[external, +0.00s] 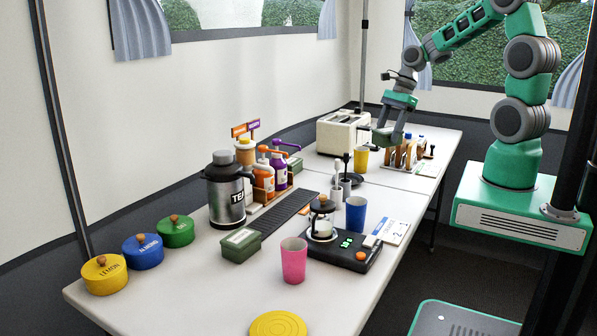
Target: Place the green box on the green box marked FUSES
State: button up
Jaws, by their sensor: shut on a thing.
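One green box (241,243) with a pale label on its lid sits on the table, left of the black scale; its lettering is too small to read. Another green box (294,163) stands farther back, partly hidden behind the bottles. I cannot tell which is marked FUSES.
A tea urn (226,190), bottle rack (270,195), blue cup (356,214), scale with glass pot (343,249) and pink cup (293,260) crowd the nearer table.

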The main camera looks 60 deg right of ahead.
jog(key=w+a+r+m+t+h+b, duration=0.15)
jog(key=w+m, duration=0.25)
jog(key=w, duration=0.7)
jog(key=w+a+r+m+h, duration=0.1)
jog(key=w+a+m, duration=0.2)
jog(key=w, duration=0.7)
jog(key=p, duration=0.3)
send_over(290, 160)
jog(key=shift+m, duration=0.3)
jog(key=f, duration=0.6)
jog(key=s+f, duration=0.1)
jog(key=f, duration=0.2)
jog(key=shift+a, duration=0.15)
jog(key=shift+w+f, duration=0.25)
jog(key=shift+f, duration=0.1)
jog(key=shift+w+f+p, duration=0.1)
jog(key=shift+f+p, duration=0.75)
jog(key=shift+f, duration=0.85)
jog(key=shift+f, duration=0.1)
jog(key=o, duration=1.5)
